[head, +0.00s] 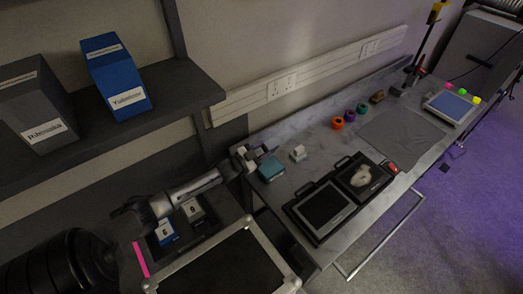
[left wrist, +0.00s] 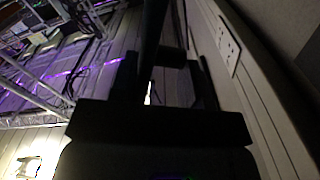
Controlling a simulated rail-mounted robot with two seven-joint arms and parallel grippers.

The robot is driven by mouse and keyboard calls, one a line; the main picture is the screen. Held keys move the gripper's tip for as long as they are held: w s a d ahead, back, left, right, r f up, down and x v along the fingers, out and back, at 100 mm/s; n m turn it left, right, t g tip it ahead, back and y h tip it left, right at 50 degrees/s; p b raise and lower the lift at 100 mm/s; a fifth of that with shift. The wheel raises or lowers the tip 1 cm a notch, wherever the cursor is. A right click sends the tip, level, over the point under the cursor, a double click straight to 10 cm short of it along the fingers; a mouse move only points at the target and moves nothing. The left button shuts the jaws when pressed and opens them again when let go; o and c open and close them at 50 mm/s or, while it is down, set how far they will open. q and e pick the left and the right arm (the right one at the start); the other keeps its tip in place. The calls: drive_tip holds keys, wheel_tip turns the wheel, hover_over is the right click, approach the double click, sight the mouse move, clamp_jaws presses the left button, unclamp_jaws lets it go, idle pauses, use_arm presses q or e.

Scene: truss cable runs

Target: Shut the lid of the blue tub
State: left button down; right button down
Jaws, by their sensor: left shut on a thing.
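The small blue tub (head: 271,169), teal in this light, stands at the near left corner of the workbench in the head view. My left gripper (head: 259,156) is at the tub's back left edge. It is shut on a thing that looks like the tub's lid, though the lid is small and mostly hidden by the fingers. In the left wrist view, a dark upright piece (left wrist: 152,45) shows between the dark fingers. I cannot tell the lid's exact angle. My right gripper is in neither view.
A small white block (head: 298,153) stands right of the tub. Two black trays (head: 325,208) lie in front. Coloured rings (head: 337,123) and a grey mat (head: 400,137) are farther along. A wall socket rail (head: 282,87) runs behind. A shelf holds a blue box (head: 115,77).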

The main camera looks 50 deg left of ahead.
use_arm(q)
drive_tip(key=shift+s+d+f, duration=0.15)
drive_tip(key=shift+f, duration=0.35)
drive_tip(key=c, duration=1)
unclamp_jaws()
drive_tip(key=shift+o, duration=0.9)
drive_tip(key=shift+d, duration=0.2)
drive_tip(key=shift+o, duration=0.3)
drive_tip(key=shift+r, duration=0.1)
drive_tip(key=shift+a+r, duration=0.2)
drive_tip(key=s, duration=1.3)
drive_tip(key=shift+s+p, duration=0.3)
drive_tip(key=shift+c, duration=0.2)
